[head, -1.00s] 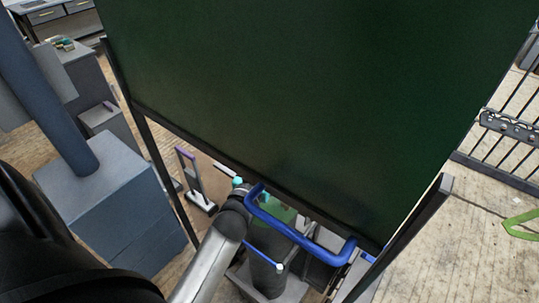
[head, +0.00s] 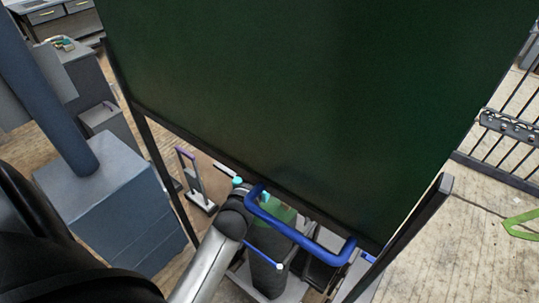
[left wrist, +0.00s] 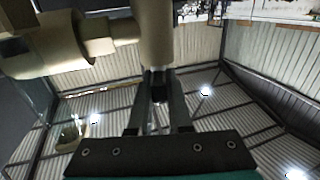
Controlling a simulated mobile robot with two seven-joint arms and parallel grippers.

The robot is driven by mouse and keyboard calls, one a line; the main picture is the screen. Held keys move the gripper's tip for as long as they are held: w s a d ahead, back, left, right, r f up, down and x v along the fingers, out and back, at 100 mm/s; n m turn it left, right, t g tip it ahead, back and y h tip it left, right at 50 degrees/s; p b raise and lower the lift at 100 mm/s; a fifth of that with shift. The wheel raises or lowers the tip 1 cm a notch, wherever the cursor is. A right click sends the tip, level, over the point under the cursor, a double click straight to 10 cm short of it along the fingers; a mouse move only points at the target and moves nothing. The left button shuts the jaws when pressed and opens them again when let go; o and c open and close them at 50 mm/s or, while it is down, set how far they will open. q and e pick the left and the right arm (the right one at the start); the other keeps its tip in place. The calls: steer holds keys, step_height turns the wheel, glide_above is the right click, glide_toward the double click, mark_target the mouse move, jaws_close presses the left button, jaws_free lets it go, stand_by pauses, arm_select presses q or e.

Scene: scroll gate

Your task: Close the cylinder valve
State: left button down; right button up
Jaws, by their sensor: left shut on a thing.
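In the left wrist view my left gripper (left wrist: 158,95) has its two dark fingers drawn together at the end of a beige, rounded valve part (left wrist: 153,40). It is shut on this part, though the exact contact is hard to make out. A second beige piece (left wrist: 97,40) joins it from the left. In the head view my left arm reaches in under the large dark green panel, and the left gripper's fingers are hidden there. A dark cylinder (head: 266,275) stands below the panel's lower edge; its top is mostly hidden. My right gripper is not in view.
The dark green panel (head: 310,100) on dark posts fills the middle. A blue-grey block (head: 120,200) stands at left, a barred rack (head: 510,140) at right. Floor at lower right is mostly clear.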

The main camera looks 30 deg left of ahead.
arm_select(q)
steer(key=shift+h, duration=0.3)
steer(key=shift+r+m+h+p, duration=0.15)
steer(key=shift+m+h+p, duration=0.65)
steer(key=shift+h, duration=0.1)
steer(key=shift+m+h, duration=0.8)
steer(key=shift+h, duration=0.5)
steer(key=c, duration=0.8)
jaws_free()
steer(key=shift+c, duration=0.2)
steer(key=shift+s, duration=0.15)
steer(key=s+a, duration=0.1)
steer(key=s, duration=1.4)
steer(key=shift+a, duration=0.2)
